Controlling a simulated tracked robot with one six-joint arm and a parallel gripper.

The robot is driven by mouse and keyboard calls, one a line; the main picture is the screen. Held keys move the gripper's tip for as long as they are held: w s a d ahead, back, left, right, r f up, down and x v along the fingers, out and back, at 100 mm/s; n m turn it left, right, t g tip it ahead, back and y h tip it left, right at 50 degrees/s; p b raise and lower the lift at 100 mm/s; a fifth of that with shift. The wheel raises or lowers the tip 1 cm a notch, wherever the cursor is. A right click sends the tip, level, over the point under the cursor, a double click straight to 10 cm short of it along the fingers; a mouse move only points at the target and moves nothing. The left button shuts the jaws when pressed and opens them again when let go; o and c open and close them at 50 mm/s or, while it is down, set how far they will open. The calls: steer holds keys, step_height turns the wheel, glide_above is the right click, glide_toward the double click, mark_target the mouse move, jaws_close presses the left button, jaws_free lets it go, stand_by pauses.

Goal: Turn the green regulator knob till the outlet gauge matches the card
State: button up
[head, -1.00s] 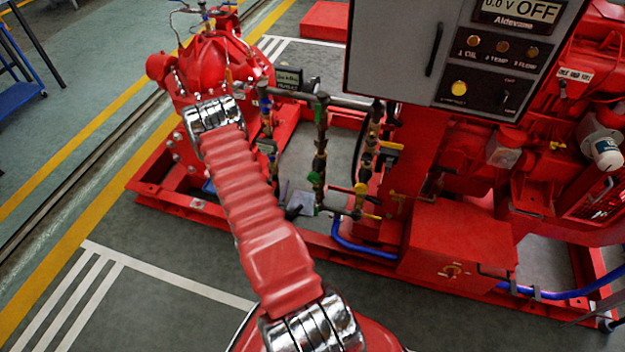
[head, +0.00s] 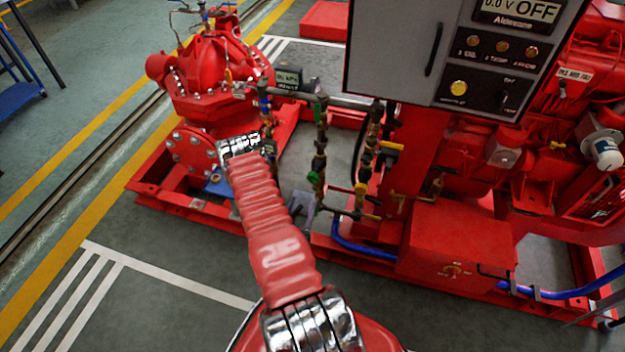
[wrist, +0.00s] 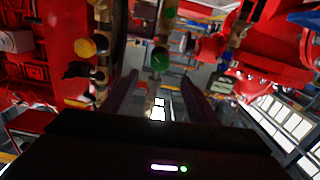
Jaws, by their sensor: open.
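The green regulator knob (head: 315,180) sits low on the vertical brass pipework in the head view. In the wrist view the green knob (wrist: 161,62) is ahead of my gripper (wrist: 160,84), roughly centred between the two dark fingers, which are apart and empty. In the head view my grey gripper (head: 304,208) is just below and left of the knob, partly behind my arm; contact cannot be told. I cannot make out the outlet gauge's reading.
A yellow knob (head: 361,189) is close to the right of the green one; it is at left in the wrist view (wrist: 86,47). A blue hose (head: 355,246) curves below. The control cabinet (head: 393,50) overhangs at upper right. Open floor (head: 200,315) lies in front.

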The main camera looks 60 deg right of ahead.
mark_target(313, 180)
steer(key=d, duration=0.4)
steer(key=w+d, duration=0.1)
steer(key=d, duration=0.4)
steer(key=w+d, duration=0.1)
steer(key=d, duration=0.3)
steer(key=shift+d, duration=0.15)
steer(key=shift+c, duration=0.4)
steer(key=c, duration=0.9)
steer(key=shift+w+a, duration=0.1)
steer(key=shift+a, duration=0.2)
steer(key=shift+c, duration=0.3)
steer(key=shift+d, duration=0.2)
steer(key=shift+d+m, duration=0.1)
steer(key=shift+m, duration=0.3)
